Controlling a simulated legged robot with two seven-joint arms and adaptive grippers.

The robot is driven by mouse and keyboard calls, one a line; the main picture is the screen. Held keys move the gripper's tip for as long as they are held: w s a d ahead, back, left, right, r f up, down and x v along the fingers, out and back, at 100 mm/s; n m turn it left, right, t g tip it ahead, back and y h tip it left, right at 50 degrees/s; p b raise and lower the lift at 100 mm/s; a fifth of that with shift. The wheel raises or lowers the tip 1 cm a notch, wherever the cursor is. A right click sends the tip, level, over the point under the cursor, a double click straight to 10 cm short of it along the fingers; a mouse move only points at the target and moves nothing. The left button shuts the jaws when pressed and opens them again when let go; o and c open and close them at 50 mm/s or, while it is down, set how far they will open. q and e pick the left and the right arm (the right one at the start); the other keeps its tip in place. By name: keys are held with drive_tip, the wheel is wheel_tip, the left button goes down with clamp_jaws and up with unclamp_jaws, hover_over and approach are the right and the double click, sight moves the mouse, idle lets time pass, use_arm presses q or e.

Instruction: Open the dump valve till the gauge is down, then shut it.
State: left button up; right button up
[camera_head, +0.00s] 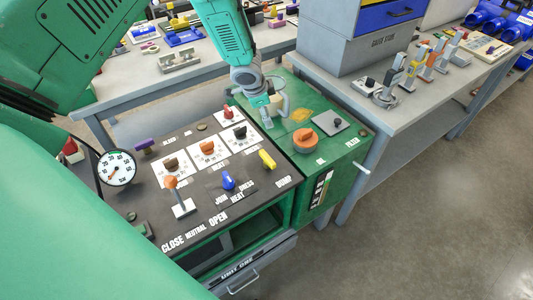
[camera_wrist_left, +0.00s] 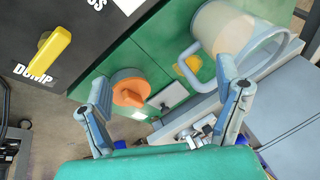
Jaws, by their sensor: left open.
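The yellow dump valve handle (camera_head: 267,159) sits at the right side of the black panel, by the DUMP label; it also shows in the left wrist view (camera_wrist_left: 48,50). The round white gauge (camera_head: 117,168) stands at the panel's left end. Its orange needle points to the lower left; I cannot read an exact value. My left gripper (camera_head: 268,117) is beyond the yellow handle, over the green right-hand section near a clear jug (camera_wrist_left: 222,28). In the left wrist view its fingers (camera_wrist_left: 163,75) are spread wide and hold nothing. My right gripper is not in view.
An orange knob (camera_head: 306,140) sits on the green section, right of the yellow handle. A blue knob (camera_head: 228,181) and an orange-topped lever (camera_head: 172,190) stand on the panel left of it. Grey benches with tools stand behind; open floor lies at right.

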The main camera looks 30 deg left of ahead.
sight(267, 156)
use_arm(q)
drive_tip(key=s+d+r+n+g, duration=0.45)
drive_tip(key=s+d, duration=0.25)
drive_tip(key=s, duration=0.2)
wheel_tip(267, 156, down, 14)
drive_tip(key=shift+w+a+r+p, duration=0.1)
drive_tip(key=shift+p, duration=0.65)
